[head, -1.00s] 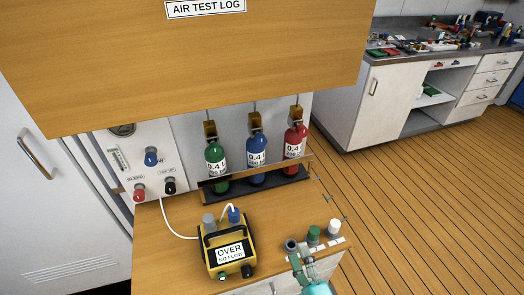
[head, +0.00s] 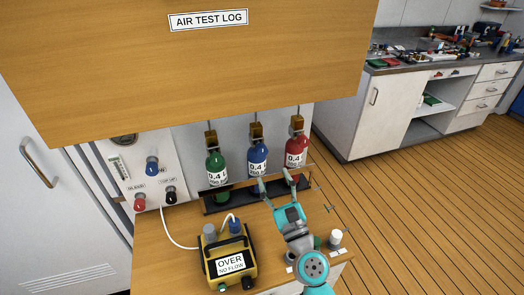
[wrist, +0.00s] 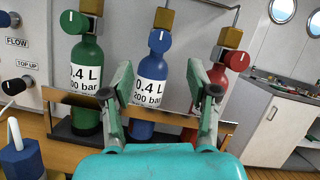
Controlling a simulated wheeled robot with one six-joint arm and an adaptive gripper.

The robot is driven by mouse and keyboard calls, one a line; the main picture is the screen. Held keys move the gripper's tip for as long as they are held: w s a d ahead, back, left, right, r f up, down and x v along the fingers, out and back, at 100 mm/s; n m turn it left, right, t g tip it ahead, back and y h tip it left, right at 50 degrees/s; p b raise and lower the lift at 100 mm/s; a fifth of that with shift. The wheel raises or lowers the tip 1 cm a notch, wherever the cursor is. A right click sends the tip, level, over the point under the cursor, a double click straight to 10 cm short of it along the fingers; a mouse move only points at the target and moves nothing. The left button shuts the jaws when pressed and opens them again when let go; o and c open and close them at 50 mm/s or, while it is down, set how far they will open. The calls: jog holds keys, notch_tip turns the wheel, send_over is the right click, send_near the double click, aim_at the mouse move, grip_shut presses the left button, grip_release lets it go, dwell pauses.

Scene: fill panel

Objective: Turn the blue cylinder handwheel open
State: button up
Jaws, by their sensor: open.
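The blue cylinder (head: 258,160) stands in the rack between the green cylinder (head: 215,165) and the red cylinder (head: 297,152). In the wrist view its blue handwheel (wrist: 159,41), a round knob with a white mark, sits on the front of a brass valve. The handwheel is not clear in the head view. My gripper (head: 275,178) is open and empty, in front of the rack. In the wrist view its fingers (wrist: 160,74) stand on either side of the blue cylinder's body, below the handwheel and apart from it.
A wooden overhead cabinet (head: 190,70) hangs above the cylinders. A red handwheel (wrist: 237,60) and a green handwheel (wrist: 74,22) flank the blue one. A yellow meter box (head: 229,257) stands on the bench at left. A panel with knobs (head: 152,166) is further left.

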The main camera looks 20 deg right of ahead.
aim_at(263, 153)
jog(key=shift+x, duration=4.8)
grip_shut()
